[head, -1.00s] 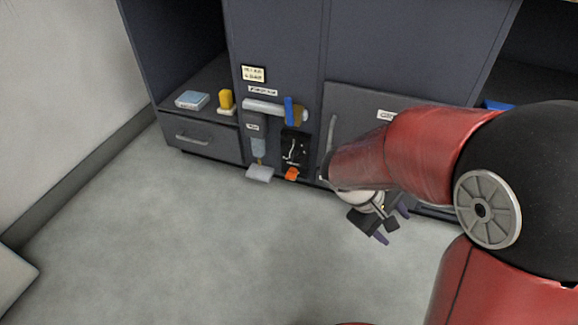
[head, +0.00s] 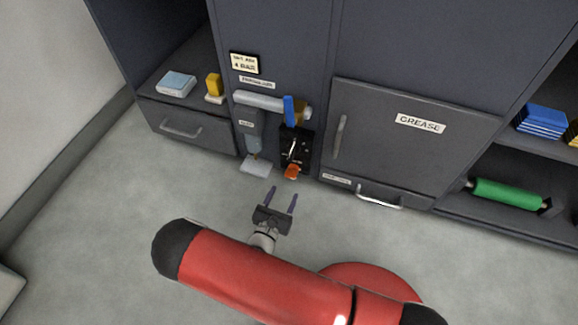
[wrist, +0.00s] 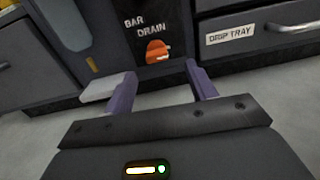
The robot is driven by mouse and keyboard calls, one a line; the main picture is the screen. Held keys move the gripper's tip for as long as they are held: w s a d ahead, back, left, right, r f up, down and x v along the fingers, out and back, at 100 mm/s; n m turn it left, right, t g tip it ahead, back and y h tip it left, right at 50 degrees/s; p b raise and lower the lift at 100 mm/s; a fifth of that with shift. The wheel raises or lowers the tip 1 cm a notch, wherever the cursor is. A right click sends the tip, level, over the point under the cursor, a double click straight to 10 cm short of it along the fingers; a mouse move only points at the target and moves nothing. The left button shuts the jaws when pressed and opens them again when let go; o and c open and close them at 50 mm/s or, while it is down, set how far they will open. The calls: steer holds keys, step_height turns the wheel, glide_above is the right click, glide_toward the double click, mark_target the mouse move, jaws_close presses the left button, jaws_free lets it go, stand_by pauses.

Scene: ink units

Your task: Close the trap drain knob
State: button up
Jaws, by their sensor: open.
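A grey trap (head: 254,132) hangs on the cabinet front, with a small yellow-brown knob (head: 255,156) at its lower end. In the wrist view this knob (wrist: 92,65) is at the upper left, left of my fingers. An orange knob (head: 292,171) sits low on the black panel to its right; in the wrist view the orange knob (wrist: 157,50) is under the words "BAR DRAIN", between my fingertips in the picture. My gripper (head: 283,192) is open and empty, in front of and below the panel, touching nothing that I can see.
A pale plate (head: 256,167) lies below the trap. A blue lever (head: 289,110) stands on the pipe above the panel. The "GREASE" door (head: 415,150) and "DRIP TRAY" drawer handle (head: 379,198) are to the right. The floor left of the gripper is clear.

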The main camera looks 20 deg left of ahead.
mark_target(292, 172)
steer(key=w+b, duration=0.1)
steer(key=w, duration=0.6)
steer(key=shift+w+f+n+y, duration=0.25)
steer(key=shift+w+n+y, duration=0.05)
steer(key=shift+w, duration=0.05)
steer(key=shift+d, duration=0.1)
steer(key=shift+c, duration=0.5)
steer(key=c, duration=0.9)
